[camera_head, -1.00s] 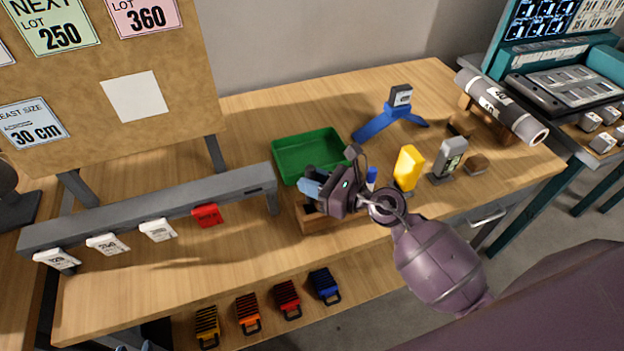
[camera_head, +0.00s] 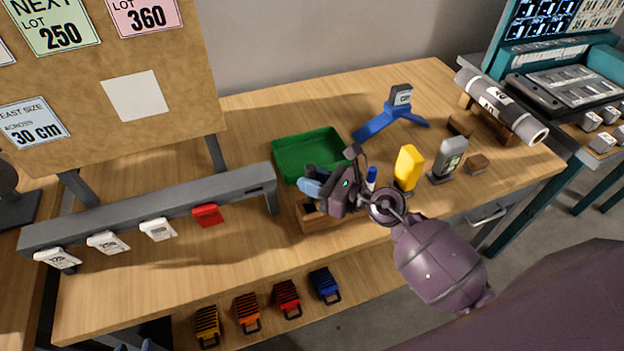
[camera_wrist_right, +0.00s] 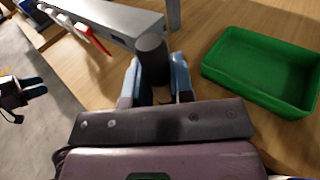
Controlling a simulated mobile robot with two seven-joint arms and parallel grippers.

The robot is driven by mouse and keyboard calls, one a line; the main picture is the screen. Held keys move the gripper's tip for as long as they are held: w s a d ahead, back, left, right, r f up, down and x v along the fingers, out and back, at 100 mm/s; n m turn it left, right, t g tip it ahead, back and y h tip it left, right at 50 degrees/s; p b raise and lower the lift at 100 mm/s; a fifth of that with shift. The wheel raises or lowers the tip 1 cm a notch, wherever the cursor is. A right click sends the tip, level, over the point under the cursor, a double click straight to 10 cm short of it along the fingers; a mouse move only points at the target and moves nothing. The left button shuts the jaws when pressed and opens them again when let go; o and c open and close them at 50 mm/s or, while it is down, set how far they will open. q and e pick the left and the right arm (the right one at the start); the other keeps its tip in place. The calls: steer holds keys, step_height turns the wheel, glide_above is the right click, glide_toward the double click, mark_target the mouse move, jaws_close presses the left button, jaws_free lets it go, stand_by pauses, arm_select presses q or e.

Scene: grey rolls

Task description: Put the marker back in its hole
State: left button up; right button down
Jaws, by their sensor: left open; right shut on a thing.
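A dark grey cylinder (camera_wrist_right: 152,60), which looks like the marker, stands between the two pale blue fingers of my right gripper (camera_wrist_right: 156,78). The gripper is shut on it. In the head view my right gripper (camera_head: 313,190) is over the left part of a wooden block (camera_head: 318,221) and hides most of the marker and the block's top. I cannot tell whether the marker's lower end is in a hole. A blue marker (camera_head: 371,176) stands upright just behind the gripper. My left gripper (camera_wrist_right: 22,93) is open and empty at the left of the wrist view, away from the table items.
A green tray (camera_head: 307,137) lies just behind the block. A grey rail (camera_head: 150,209) with hanging tags is to the left. A yellow object (camera_head: 408,167) and a grey device (camera_head: 448,160) stand to the right. The table front left of the block is clear.

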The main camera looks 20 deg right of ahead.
steer(key=shift+s+f, duration=0.1)
steer(key=shift+f, duration=0.2)
stand_by(0.4)
steer(key=shift+s+p, duration=0.1)
steer(key=shift+p, duration=0.3)
stand_by(0.6)
stand_by(0.9)
steer(key=shift+f, duration=0.15)
stand_by(0.6)
